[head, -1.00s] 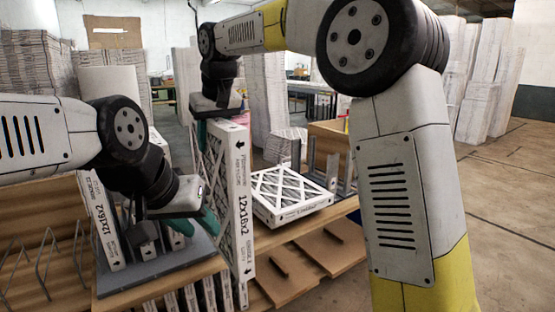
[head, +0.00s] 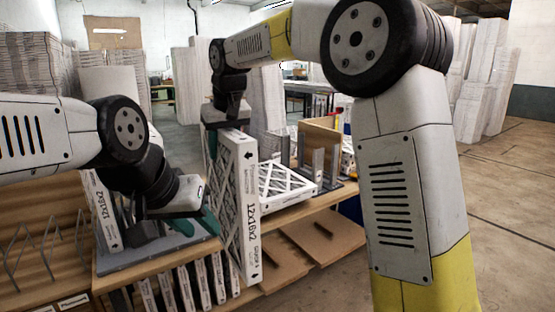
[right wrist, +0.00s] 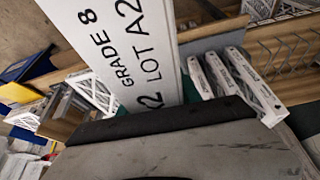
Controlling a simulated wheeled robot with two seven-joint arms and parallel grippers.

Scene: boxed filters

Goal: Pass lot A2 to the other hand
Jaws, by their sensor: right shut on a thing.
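The lot A2 filter (head: 250,210) is a tall white-framed boxed filter marked 12x16x2, held upright. Its label, GRADE 8 LOT A2, shows in the right wrist view (right wrist: 115,45). My right gripper (head: 214,142) is shut on its top end from above. My left gripper (head: 206,218) is low on the filter's left side, its green finger close to the filter's pleated face. I cannot tell whether it touches.
Another filter (head: 285,186) lies flat on the wooden bench behind lot A2. Grey upright holders (head: 318,165) stand beyond it. Several filters stand on the lower shelf (head: 185,285). Wire racks (head: 45,245) are at left.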

